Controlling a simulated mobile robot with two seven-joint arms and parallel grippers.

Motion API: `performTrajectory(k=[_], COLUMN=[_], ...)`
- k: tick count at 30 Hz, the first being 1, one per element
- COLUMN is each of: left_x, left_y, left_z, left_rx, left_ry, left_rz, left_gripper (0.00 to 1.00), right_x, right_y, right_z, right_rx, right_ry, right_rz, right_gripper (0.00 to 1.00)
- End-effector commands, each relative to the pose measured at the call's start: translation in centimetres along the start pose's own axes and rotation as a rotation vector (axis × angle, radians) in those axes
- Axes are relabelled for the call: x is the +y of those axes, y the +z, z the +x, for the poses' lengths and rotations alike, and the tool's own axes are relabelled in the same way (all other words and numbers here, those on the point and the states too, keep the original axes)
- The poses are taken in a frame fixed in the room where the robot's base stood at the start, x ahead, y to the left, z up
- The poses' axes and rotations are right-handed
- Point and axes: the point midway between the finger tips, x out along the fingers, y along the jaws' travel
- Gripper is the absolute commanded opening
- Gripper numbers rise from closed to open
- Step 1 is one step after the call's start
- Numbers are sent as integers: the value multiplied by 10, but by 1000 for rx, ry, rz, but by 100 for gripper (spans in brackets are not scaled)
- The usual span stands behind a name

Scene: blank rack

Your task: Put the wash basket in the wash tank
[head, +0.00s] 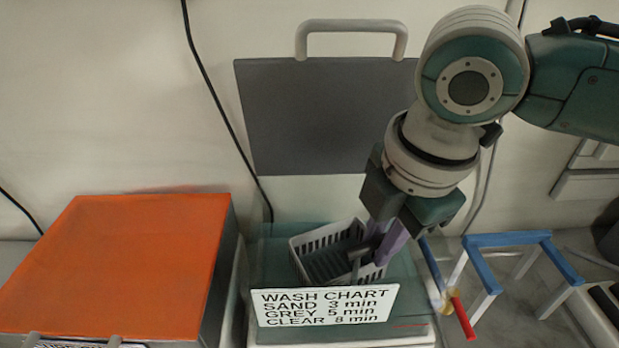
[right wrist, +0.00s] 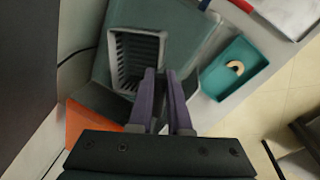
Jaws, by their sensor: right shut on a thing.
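The wash basket (head: 300,262) is a grey slotted box with a dark inside. It shows within the outline of the clear greenish wash tank (head: 415,290), behind the tank's white wash chart sign (head: 325,305). I cannot tell how deep the basket sits or whether it touches the tank floor. My right gripper (head: 383,242), with purple fingers, points down and is shut on the basket at its right side; the exact grip is partly hidden. In the right wrist view the basket (right wrist: 113,62) lies just beyond the fingertips (right wrist: 160,74), with the tank (right wrist: 183,28) around it. My left gripper is not in view.
An orange-topped box (head: 120,260) stands close left of the tank. A blue and white frame (head: 510,240) and a red bar (head: 463,318) are at the right. A grey panel (head: 325,115) is on the wall behind. A teal tray (right wrist: 232,70) holds a pale arch-shaped piece.

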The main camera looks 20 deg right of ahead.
Motion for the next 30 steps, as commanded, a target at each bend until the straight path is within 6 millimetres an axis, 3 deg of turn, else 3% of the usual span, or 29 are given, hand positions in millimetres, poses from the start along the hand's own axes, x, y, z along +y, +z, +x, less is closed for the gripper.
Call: performTrajectory(k=[6,9,14,15,18,26,30], left_x=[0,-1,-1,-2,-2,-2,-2], left_y=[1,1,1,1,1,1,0], left_z=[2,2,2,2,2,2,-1], left_rx=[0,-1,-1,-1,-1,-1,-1], left_ry=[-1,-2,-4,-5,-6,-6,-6], left_rz=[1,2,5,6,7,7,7], left_gripper=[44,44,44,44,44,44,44], right_x=[-7,-8,-8,-8,-8,-8,-7], right_y=[0,0,0,0,0,0,0], right_z=[31,36,36,36,36,34,20], right_rx=[0,0,0,0,0,0,1], right_ry=[-3,-1,-1,-2,-2,-1,2], right_rz=[1,0,0,0,0,0,-1], right_gripper=[0,0,0,19,29,29,29])
